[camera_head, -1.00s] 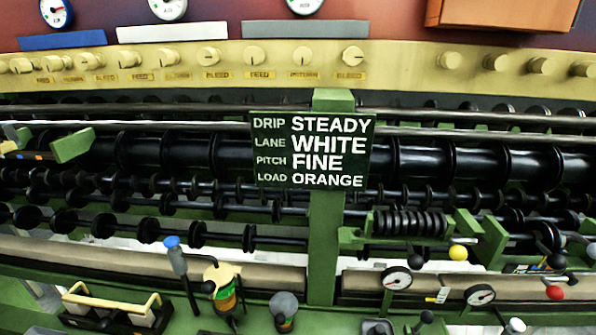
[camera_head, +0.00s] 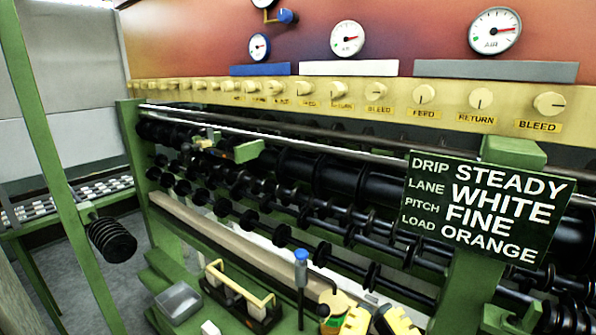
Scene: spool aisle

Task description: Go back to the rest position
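My gripper cannot be made out in the head view, so its pose and what it may hold are hidden. A yellow shape (camera_head: 355,321) is cut off at the bottom edge; I cannot tell what it is. The spool machine with its black rollers (camera_head: 320,172) runs from the left back to the right front. A dark green sign (camera_head: 487,208) on a green post reads DRIP STEADY, LANE WHITE, PITCH FINE, LOAD ORANGE.
At the bottom stand a caddy with a yellow handle (camera_head: 240,286), a clear box (camera_head: 178,301), a blue-topped tool (camera_head: 301,268) and a banded bottle (camera_head: 334,308). A green upright (camera_head: 45,130) with a black coil (camera_head: 112,239) stands left. Grey floor (camera_head: 150,252) shows behind it. Gauges (camera_head: 347,38) hang above the knobs.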

